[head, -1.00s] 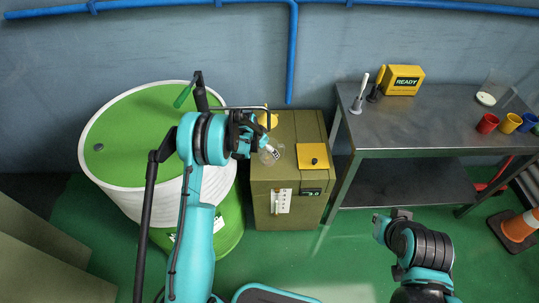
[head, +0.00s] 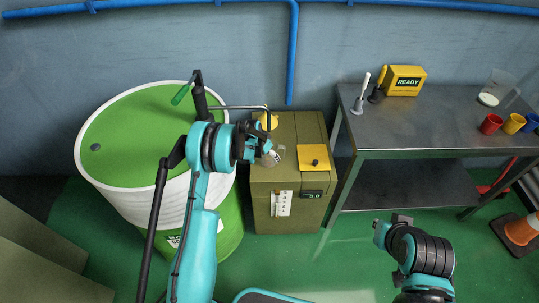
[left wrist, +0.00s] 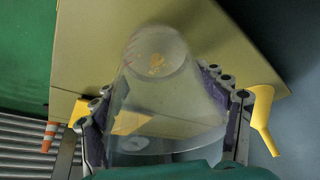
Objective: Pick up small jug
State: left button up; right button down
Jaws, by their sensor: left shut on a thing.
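The small jug looks clear and see-through, and in the head view (head: 274,158) it sits over the top of the olive cabinet, partly hidden by my left gripper (head: 262,147). In the left wrist view the clear jug (left wrist: 165,100) tapers away from the camera between the two fingers of my left gripper (left wrist: 168,105), which is shut on it. I cannot tell whether its base touches the cabinet top. My right gripper (head: 388,225) is empty above the floor in front of the bench; its finger gap is unclear.
The olive cabinet (head: 290,180) bears a yellow pad (head: 313,157) and a yellow spout-like part (head: 268,121). A green drum (head: 130,130) with a pump stands at left. A steel bench (head: 440,125) at right holds cups, a clear beaker (head: 497,88) and a yellow READY box (head: 404,80).

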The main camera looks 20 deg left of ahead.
dwell(0.3)
pick_arm(q)
jog(key=shift+r+p, duration=0.1)
jog(key=shift+p, duration=0.25)
jog(key=shift+s, duration=0.1)
jog(key=s+d, duration=0.3)
jog(key=s, duration=0.5)
jog(key=s+d, duration=0.4)
jog(key=s, duration=0.4)
jog(key=shift+d+p, duration=0.3)
jog(key=shift+p, duration=0.05)
dwell(2.4)
